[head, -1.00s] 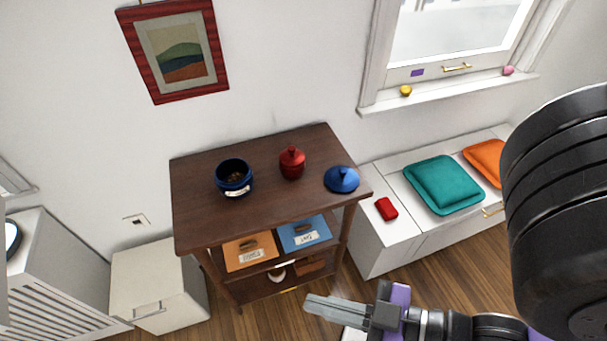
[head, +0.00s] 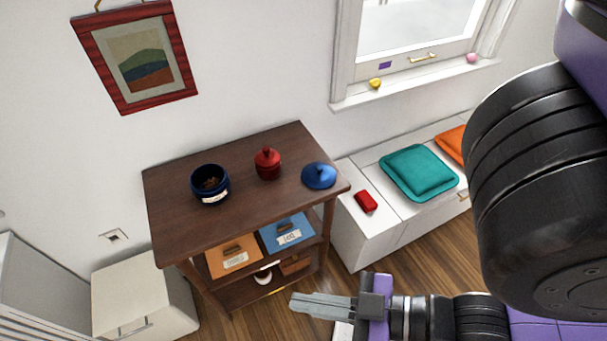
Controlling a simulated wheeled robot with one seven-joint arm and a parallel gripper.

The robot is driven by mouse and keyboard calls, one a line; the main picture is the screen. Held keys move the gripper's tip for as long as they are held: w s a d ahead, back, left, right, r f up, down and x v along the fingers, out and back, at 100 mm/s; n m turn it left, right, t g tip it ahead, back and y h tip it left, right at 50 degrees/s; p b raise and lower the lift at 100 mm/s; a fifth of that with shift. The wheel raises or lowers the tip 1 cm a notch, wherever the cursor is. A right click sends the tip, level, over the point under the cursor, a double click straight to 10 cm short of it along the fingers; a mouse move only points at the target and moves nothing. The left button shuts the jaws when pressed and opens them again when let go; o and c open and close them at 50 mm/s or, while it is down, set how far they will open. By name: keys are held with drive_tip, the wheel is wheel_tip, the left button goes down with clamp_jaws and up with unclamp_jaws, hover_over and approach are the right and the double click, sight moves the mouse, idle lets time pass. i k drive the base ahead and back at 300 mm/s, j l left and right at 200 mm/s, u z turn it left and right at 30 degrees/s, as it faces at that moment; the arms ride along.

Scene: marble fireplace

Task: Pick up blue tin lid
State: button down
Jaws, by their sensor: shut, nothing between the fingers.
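The blue tin lid (head: 319,176) lies on the right end of the dark wooden shelf top (head: 238,215), knob upward, near the edge. The open blue tin (head: 209,186) with a pale label stands at the left on the same top, with brown contents showing. My gripper (head: 294,302) is at the bottom centre of the head view, below and in front of the shelf unit. Its fingers are together and empty, pointing left, well apart from the lid.
A lidded red tin (head: 268,164) stands between the blue tin and its lid. Orange (head: 232,258) and blue (head: 287,233) boxes fill the shelf below. A white bench (head: 372,238) with a red object (head: 366,201) and teal cushion (head: 419,172) adjoins at right. Open floor lies in front.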

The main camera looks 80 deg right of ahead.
sight(317, 176)
drive_tip(key=z, duration=0.5)
drive_tip(key=i+j+z, duration=0.15)
drive_tip(key=j+z, duration=1)
drive_tip(key=j, duration=0.2)
drive_tip(key=j+z, duration=0.1)
drive_tip(key=j, duration=0.8)
drive_tip(key=k+j, duration=0.15)
drive_tip(key=j, duration=0.8)
drive_tip(key=i+z, duration=0.05)
